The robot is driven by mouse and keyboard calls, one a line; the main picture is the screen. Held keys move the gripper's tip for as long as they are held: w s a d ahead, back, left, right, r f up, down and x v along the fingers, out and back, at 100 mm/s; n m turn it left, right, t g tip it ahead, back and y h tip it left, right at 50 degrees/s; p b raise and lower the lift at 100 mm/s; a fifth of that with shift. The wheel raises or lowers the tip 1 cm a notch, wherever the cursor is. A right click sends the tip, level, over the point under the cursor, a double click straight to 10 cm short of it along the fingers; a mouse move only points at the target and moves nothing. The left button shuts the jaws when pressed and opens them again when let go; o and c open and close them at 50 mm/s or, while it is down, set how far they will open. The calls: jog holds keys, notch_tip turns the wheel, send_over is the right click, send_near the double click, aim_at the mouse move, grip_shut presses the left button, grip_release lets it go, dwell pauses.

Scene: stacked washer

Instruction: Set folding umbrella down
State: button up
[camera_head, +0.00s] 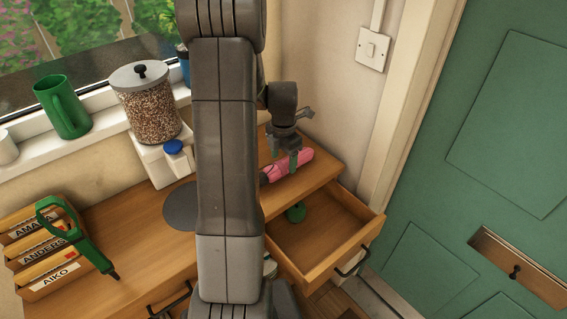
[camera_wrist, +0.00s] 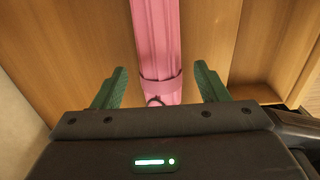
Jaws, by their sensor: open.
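The folding umbrella is pink (camera_head: 290,165) and lies on the wooden table top near its right end, just behind the open drawer. In the wrist view the pink umbrella (camera_wrist: 156,45) runs lengthwise, with a strap around it. My gripper (camera_head: 294,160) is right above and around the umbrella. In the wrist view its two green fingers (camera_wrist: 160,88) stand apart on either side of the umbrella, with gaps between. Part of the umbrella is hidden behind my arm and gripper in the head view.
A letter rack (camera_head: 50,262) and a green-handled tool (camera_head: 92,255) are at the left. A jar (camera_head: 146,108) and green mug (camera_head: 62,108) stand at the back. A green door (camera_head: 500,130) is at the right.

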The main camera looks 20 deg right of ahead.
aim_at(284, 161)
notch_tip(284, 161, up, 10)
jog(key=shift+f, duration=0.2)
dwell(1.3)
